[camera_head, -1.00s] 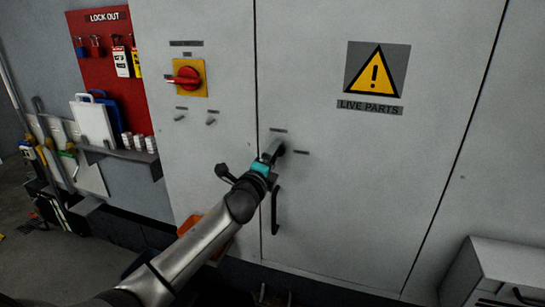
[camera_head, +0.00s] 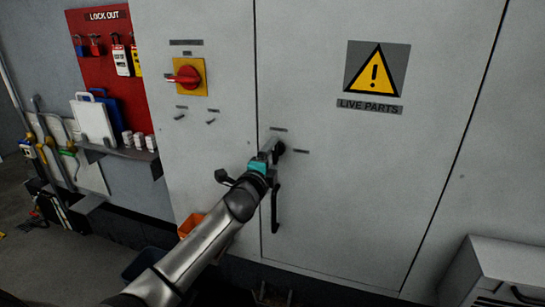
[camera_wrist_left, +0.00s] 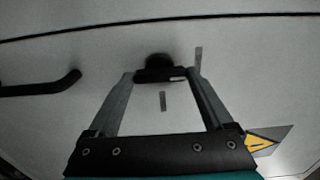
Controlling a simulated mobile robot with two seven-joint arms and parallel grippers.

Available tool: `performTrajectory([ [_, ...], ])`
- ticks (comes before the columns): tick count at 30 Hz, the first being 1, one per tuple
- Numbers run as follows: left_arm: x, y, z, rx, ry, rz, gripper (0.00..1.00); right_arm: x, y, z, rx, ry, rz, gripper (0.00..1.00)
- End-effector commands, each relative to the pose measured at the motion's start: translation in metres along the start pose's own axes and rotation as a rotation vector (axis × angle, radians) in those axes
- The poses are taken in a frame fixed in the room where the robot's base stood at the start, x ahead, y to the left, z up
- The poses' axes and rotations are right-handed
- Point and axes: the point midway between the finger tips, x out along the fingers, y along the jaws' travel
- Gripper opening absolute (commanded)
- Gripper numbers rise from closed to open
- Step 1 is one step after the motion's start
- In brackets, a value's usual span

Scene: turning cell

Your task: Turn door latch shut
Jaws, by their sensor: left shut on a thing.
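The door latch (camera_head: 281,147) is a small dark turning knob on the pale grey cabinet door (camera_head: 340,210). In the left wrist view the latch (camera_wrist_left: 160,72) shows as a black grip bar lying roughly across the picture, with a round base behind it. My left gripper (camera_head: 270,154) is at the latch. In the left wrist view its two fingers (camera_wrist_left: 161,76) stand at either end of the bar, shut on it. Short label strips (camera_wrist_left: 163,101) sit near the latch. My right gripper is not in view.
A black door handle (camera_head: 275,208) is just below the latch. A red rotary switch (camera_head: 186,76) on yellow is at upper left. A red lockout board (camera_head: 104,60) and shelf (camera_head: 120,153) are further left. An orange bin (camera_head: 190,225) is partly behind my forearm. A grey cabinet (camera_head: 500,270) stands at lower right.

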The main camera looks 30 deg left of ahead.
Motion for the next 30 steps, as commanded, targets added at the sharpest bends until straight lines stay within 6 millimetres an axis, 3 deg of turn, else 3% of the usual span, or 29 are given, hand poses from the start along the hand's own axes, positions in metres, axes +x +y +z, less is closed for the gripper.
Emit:
performTrajectory([
  [4,0.0,0.0,0.0,-0.005,0.0,0.001,0.99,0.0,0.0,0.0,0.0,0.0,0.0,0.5],
  [16,-0.007,0.001,0.0,-0.002,0.001,0.0,1.0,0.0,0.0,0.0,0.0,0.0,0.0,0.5],
  [30,-0.073,0.001,0.0,-0.002,0.001,0.002,1.0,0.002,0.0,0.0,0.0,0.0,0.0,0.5],
])
